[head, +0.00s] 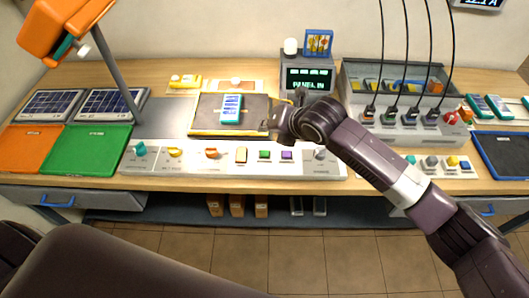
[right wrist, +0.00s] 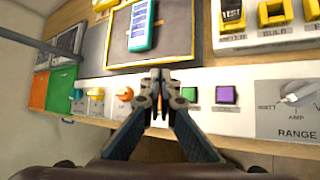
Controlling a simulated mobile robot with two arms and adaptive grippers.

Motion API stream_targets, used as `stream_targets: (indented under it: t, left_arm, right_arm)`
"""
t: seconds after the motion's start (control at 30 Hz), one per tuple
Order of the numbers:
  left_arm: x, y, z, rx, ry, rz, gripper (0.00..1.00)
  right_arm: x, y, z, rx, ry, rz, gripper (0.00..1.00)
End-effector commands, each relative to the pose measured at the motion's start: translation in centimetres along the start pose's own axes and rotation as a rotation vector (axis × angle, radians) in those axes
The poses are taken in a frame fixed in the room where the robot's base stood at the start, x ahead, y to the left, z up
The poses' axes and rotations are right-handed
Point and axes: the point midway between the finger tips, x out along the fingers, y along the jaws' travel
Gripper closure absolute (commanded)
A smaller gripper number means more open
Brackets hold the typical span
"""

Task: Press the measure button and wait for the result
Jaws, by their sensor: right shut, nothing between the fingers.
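A pale control strip (head: 190,160) runs along the bench front. It carries a cream button (head: 241,154), a green button (head: 264,154) and a purple button (head: 287,155); I cannot read which is the measure button. My right gripper (head: 274,120) is shut and empty above the strip. In the right wrist view its fingertips (right wrist: 158,82) cover the place between the orange knob (right wrist: 125,94) and the green button (right wrist: 190,94), hiding the cream button. A display (head: 309,78) shows green text, seemingly "PANEL IN". A teal-framed panel (head: 232,107) lies on the dark mat (head: 203,126). My left gripper is out of view.
A meter unit with several cabled plugs (head: 400,122) stands at the right. Green (head: 98,150) and orange (head: 25,150) trays lie at the left, before two dark solar panels. An orange lamp-like head (head: 62,25) on a grey pole leans over the left side.

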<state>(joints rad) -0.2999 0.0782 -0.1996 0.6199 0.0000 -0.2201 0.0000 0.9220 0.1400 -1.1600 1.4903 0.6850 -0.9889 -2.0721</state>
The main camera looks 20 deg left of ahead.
Motion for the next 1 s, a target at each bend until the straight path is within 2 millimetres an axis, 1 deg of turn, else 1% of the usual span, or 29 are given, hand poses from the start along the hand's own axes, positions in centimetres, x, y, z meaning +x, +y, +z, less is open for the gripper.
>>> stream_targets:
  t: [0.17,0.27,0.6,0.8,1.0]
  left_arm:
    - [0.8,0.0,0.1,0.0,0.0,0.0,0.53]
    - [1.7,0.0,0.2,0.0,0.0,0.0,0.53]
    - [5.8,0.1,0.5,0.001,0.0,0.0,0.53]
    - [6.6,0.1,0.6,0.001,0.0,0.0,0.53]
    - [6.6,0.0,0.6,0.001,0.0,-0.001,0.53]
  right_arm:
    - [0.7,-0.5,-0.6,0.001,0.001,0.0,1.0]
    - [1.4,-1.0,-1.1,0.001,0.001,0.0,1.0]
    - [4.8,-3.5,-3.5,0.002,0.0,0.0,1.0]
    - [5.9,-4.3,-4.3,0.001,0.0,0.0,1.0]
    - [6.1,-4.5,-4.5,0.001,0.0,0.0,1.0]
